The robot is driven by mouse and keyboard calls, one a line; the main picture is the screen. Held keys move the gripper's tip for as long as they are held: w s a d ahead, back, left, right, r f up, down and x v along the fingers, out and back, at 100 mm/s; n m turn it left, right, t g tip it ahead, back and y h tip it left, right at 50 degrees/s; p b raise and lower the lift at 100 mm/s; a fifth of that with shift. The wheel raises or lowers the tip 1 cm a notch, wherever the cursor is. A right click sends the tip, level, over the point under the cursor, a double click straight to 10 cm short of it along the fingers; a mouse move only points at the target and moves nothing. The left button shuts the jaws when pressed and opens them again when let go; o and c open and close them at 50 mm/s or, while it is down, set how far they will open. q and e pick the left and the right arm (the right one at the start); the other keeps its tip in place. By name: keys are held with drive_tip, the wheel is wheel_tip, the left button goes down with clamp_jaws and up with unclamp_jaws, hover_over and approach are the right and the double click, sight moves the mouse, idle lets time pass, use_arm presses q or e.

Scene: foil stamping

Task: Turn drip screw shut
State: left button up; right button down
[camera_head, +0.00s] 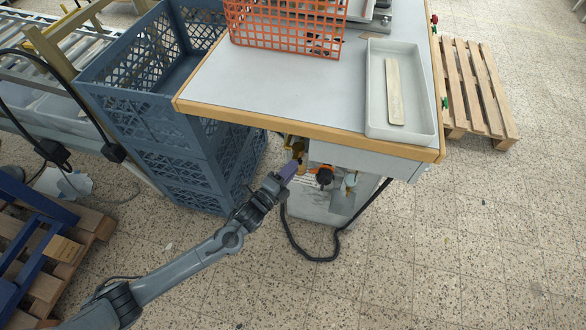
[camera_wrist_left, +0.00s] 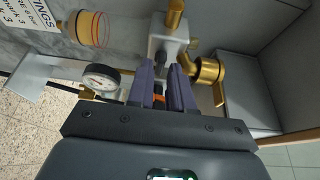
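My left gripper (camera_head: 289,169) reaches under the table's front edge, at the air fittings on the cabinet side. In the left wrist view its two purple fingers (camera_wrist_left: 162,85) stand apart, with a gap between them. A grey metal block (camera_wrist_left: 168,42) with a brass elbow on top lies just beyond the fingertips. A small dark and orange part (camera_wrist_left: 159,98) shows in the gap; I cannot tell whether the fingers touch it. I cannot pick out the drip screw for certain. My right gripper is not in view.
Close by are a pressure gauge (camera_wrist_left: 101,79), a brass valve (camera_wrist_left: 209,70) and an amber-ringed cylinder (camera_wrist_left: 88,28). A black knob (camera_head: 324,175) and a black hose (camera_head: 314,258) are right of the gripper. The table (camera_head: 270,85) overhangs; a blue crate (camera_head: 150,115) stands left.

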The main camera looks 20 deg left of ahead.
use_arm(q)
drive_tip(key=shift+w+d, duration=0.2)
drive_tip(key=shift+w, duration=0.45)
clamp_jaws()
drive_tip(key=shift+f, duration=0.1)
drive_tip(key=n+t+y+b, duration=0.1)
drive_tip(key=n+y, duration=0.1)
drive_tip(key=n, duration=0.5)
drive_tip(key=n+t+y+b, duration=0.2)
drive_tip(key=n+y, duration=0.1)
drive_tip(key=n, duration=0.4)
drive_tip(key=d+n+t+y+b, duration=0.1)
drive_tip(key=n+y, duration=0.1)
drive_tip(key=n, duration=0.6)
drive_tip(key=shift+f+t, duration=0.4)
drive_tip(key=shift+n+y, duration=0.4)
